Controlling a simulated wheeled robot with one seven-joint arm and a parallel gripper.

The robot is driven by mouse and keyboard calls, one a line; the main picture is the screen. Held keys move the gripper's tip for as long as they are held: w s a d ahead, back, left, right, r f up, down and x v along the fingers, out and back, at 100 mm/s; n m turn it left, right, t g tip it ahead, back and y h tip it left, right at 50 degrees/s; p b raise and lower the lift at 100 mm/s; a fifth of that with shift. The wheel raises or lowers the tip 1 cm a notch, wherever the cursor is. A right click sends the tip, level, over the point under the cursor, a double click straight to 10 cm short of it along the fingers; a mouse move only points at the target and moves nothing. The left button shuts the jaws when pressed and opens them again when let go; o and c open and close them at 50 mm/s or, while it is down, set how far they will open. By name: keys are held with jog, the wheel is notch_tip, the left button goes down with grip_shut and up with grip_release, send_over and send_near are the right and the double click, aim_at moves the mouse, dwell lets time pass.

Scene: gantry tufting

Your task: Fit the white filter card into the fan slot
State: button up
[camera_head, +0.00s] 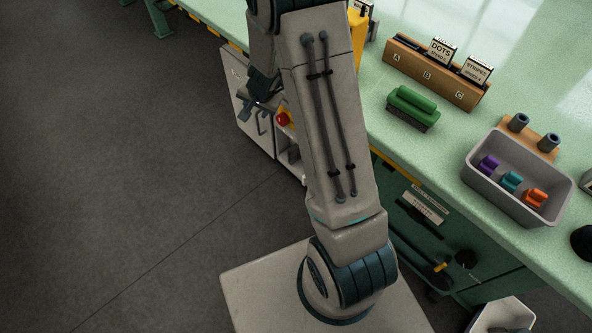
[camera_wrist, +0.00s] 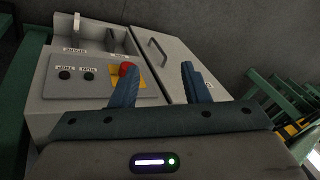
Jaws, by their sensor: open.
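My gripper (camera_wrist: 158,82) is open and empty in the wrist view, with its two blue fingers apart. Beyond the fingers is a grey control cabinet (camera_wrist: 60,100). I cannot make out a white filter card or a fan slot for certain in either view. In the head view my arm crosses the middle of the picture and hides part of the bench and cabinet.
The green bench (camera_head: 430,155) holds a wooden card rack (camera_head: 410,65) marked A, B, C, a green brush (camera_head: 412,105) and a grey bin (camera_head: 485,195) with coloured pieces. A red button (camera_wrist: 127,69) is on the cabinet. The floor at left is clear.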

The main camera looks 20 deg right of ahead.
jog(key=d+f+m+g+h+b, duration=0.1)
jog(key=d+f+b, duration=0.4)
jog(key=f, duration=1)
jog(key=s+d+f+m+g+h+b, duration=0.1)
jog(key=d+f+b, duration=0.4)
jog(key=f, duration=1)
jog(key=d+f+m+g+h+b, duration=0.1)
jog(key=d+f+m+h+b, duration=0.2)
jog(key=f, duration=1.3)
jog(key=shift+s+d+b, duration=0.15)
jog(key=shift+d+b, duration=0.55)
jog(key=shift+d, duration=0.1)
jog(key=shift+s+d+b, duration=0.1)
jog(key=shift+d+b, duration=0.55)
jog(key=shift+d, duration=0.15)
grip_shut()
jog(key=shift+a, duration=0.15)
jog(key=s+a+b, duration=0.2)
jog(key=a+b, duration=0.1)
jog(key=a, duration=0.3)
jog(key=shift+s+a, duration=0.3)
